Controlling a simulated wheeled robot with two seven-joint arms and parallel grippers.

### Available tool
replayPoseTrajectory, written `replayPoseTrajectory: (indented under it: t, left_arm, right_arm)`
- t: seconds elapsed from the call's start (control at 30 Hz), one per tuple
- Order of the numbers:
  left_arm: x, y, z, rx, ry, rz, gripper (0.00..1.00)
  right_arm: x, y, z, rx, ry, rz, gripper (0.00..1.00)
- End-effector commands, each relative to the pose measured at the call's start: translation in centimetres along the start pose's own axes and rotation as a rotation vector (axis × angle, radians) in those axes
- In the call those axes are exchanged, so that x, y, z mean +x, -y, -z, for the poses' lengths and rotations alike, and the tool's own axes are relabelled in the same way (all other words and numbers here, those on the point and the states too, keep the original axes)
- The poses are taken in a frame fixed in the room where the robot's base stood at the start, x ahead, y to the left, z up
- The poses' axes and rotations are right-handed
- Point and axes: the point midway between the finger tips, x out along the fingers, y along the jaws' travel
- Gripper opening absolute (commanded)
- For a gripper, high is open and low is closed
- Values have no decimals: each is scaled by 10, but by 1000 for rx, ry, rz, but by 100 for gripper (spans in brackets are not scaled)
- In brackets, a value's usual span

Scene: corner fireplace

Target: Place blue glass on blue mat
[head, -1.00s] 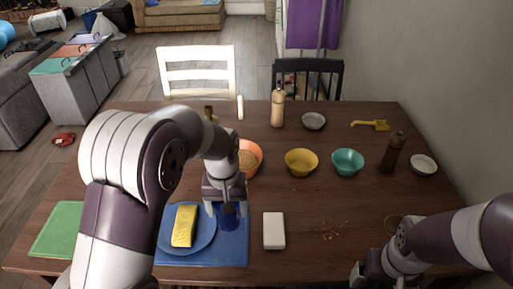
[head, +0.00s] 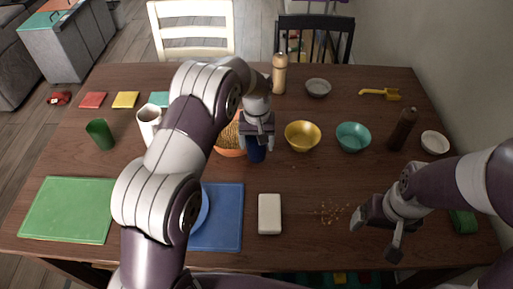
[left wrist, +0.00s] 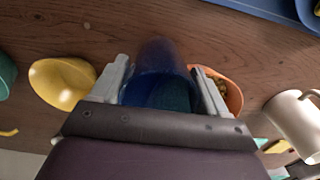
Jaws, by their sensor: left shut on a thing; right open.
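My left gripper (head: 257,140) is shut on the blue glass (head: 256,155). The glass is beyond the blue mat, between the orange bowl and the yellow bowl; I cannot tell if it touches the table. In the left wrist view the glass (left wrist: 160,78) sits between the two fingers. The blue mat (head: 228,228) lies at the near side of the table, its left part hidden by my left arm. A blue plate (head: 202,212) on it shows only a sliver. My right gripper (head: 377,233) is open and empty at the right, above the table.
A white block (head: 269,214) lies right of the mat and a green mat (head: 67,210) lies left. The orange bowl (head: 229,152) and yellow bowl (head: 302,136) are close to the glass. A teal bowl (head: 353,137) stands farther right. Crumbs (head: 330,211) lie near my right gripper.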

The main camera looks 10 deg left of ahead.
Motion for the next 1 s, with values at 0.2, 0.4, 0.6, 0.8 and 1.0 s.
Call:
replayPoseTrajectory:
  t: [0.2,0.4,0.6,0.8,1.0]
  left_arm:
    - [35,0,-1,0,2,1,38]
    - [37,0,0,0,-1,0,38]
    - [41,0,-1,0,0,0,85]
    - [40,0,-1,1,1,0,100]
    - [23,0,0,1,-2,-1,100]
  right_arm:
    - [-4,0,0,0,0,0,92]
    - [-3,0,0,0,0,0,92]
    - [-1,0,0,0,0,0,92]
    - [-1,0,0,0,0,0,92]
    - [-2,0,0,0,0,0,92]
